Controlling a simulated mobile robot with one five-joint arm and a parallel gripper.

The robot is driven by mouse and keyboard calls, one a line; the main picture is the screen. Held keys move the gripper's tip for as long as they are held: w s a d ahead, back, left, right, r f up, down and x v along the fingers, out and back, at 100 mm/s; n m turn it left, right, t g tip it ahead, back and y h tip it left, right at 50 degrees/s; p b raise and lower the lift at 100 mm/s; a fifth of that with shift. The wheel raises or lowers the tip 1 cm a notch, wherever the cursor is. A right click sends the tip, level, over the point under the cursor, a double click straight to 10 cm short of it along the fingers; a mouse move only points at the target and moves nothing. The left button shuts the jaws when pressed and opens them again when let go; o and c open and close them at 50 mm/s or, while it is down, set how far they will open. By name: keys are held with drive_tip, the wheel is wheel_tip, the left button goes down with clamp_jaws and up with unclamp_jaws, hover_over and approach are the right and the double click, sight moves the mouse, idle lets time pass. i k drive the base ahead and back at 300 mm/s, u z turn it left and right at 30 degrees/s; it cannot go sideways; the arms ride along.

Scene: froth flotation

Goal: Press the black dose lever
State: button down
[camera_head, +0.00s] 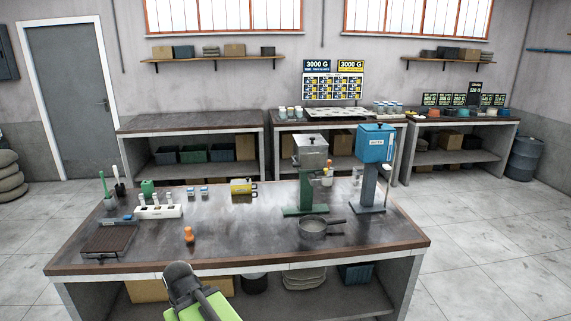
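A blue box-shaped hopper (375,143) with a small white label and a dark knob on top stands on a grey post at the right of the front table. To its left, a grey metal box unit (310,152) stands on a green stand and base. A thin upright rod shows at the blue unit's right side. I cannot clearly pick out the black dose lever on either unit. My arm shows at the bottom, with a dark rounded end (180,277) and green link, near the table's front edge and well apart from both units. Its fingers cannot be made out.
A dark pan (313,228) sits in front of the two units. An orange object (188,235), a yellow container (241,187), a white rack (158,211) and a brown ribbed tray (109,241) are on the front table (245,222). Its middle is mostly clear.

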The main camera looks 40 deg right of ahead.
sight(295, 164)
drive_tip(key=z, duration=0.05)
drive_tip(key=i, duration=1)
drive_tip(key=u, duration=0.1)
